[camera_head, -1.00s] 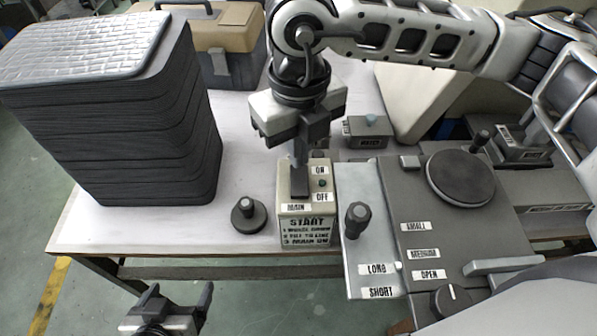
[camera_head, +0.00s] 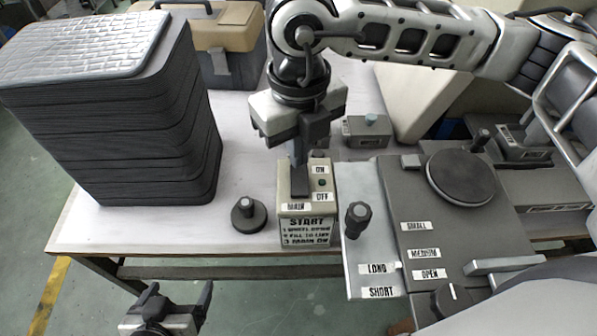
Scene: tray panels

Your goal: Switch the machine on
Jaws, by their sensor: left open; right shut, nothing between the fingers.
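The machine's switch box (camera_head: 308,234) is a beige block at the table's front edge, labelled START on its front and MAIN, ON and OFF on its top. ON is at the far side of the top, OFF at the near side. My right gripper (camera_head: 300,188) is shut and empty, pointing down over the left part of the box top, at or just above it. Its fingers hide the main switch there, so I cannot tell its position or whether they touch. My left gripper (camera_head: 176,300) is open and empty, low in front of the table.
A grey machine panel (camera_head: 425,205) with a round disc (camera_head: 460,177), a knobbed lever (camera_head: 357,215) and a dial (camera_head: 453,298) adjoins the box. A black knob (camera_head: 248,214) stands left of it. A tall tray stack (camera_head: 140,130) fills the table's left. A small RESET-like box (camera_head: 366,132) sits behind.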

